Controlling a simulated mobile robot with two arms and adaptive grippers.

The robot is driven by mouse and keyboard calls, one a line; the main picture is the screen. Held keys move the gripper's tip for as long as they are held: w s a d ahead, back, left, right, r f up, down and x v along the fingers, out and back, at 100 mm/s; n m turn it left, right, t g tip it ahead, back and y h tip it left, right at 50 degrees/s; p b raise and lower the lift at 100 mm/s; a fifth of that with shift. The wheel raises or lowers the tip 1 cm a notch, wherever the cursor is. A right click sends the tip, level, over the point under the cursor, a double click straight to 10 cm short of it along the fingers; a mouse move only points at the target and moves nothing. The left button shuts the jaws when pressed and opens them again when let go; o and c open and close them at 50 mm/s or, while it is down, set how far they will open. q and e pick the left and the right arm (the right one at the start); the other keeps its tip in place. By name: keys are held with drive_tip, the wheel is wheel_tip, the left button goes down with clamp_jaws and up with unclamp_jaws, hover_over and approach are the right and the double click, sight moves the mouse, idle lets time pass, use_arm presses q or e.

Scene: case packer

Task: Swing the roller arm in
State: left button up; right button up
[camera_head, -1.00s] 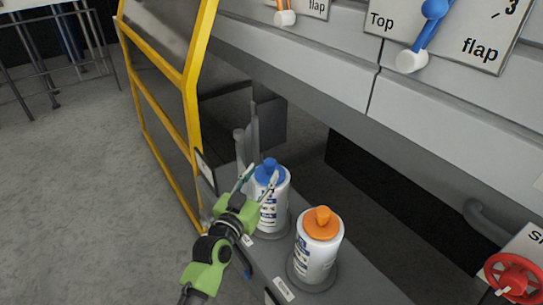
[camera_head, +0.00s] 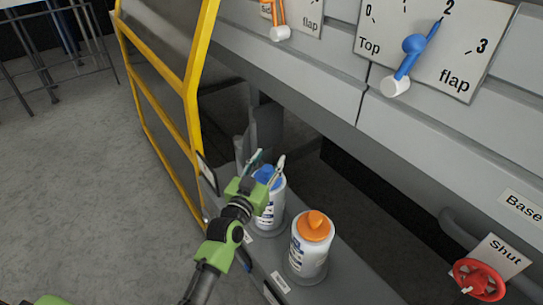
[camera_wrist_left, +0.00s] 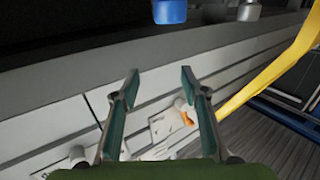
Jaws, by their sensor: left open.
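My left gripper (camera_head: 267,162) is open and empty, its fingertips pointing up in front of the blue-capped bottle. In the left wrist view its two fingers (camera_wrist_left: 158,95) stand well apart with nothing between them. A grey upright (camera_head: 252,122) behind the gripper, beside the yellow frame, may be part of the roller arm; I cannot tell for sure. A thinner pale post (camera_head: 239,150) stands by it, partly hidden. I see no contact between the gripper and either. My right gripper is not in view.
A blue-capped bottle (camera_head: 270,208) and an orange-capped bottle (camera_head: 310,245) stand on a grey ledge. The yellow guard frame (camera_head: 165,105) is at left. Above are a blue top-flap lever (camera_head: 410,58) and an orange lever (camera_head: 279,15). A red handwheel (camera_head: 480,280) is lower right.

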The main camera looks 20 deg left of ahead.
use_arm(q)
drive_tip(key=s+d+r+p, duration=0.2)
drive_tip(key=s+r+p, duration=0.2)
drive_tip(key=s+p, duration=0.2)
drive_tip(key=shift+s+d+r, duration=0.15)
drive_tip(key=shift+s+d, duration=0.15)
drive_tip(key=shift+d, duration=0.1)
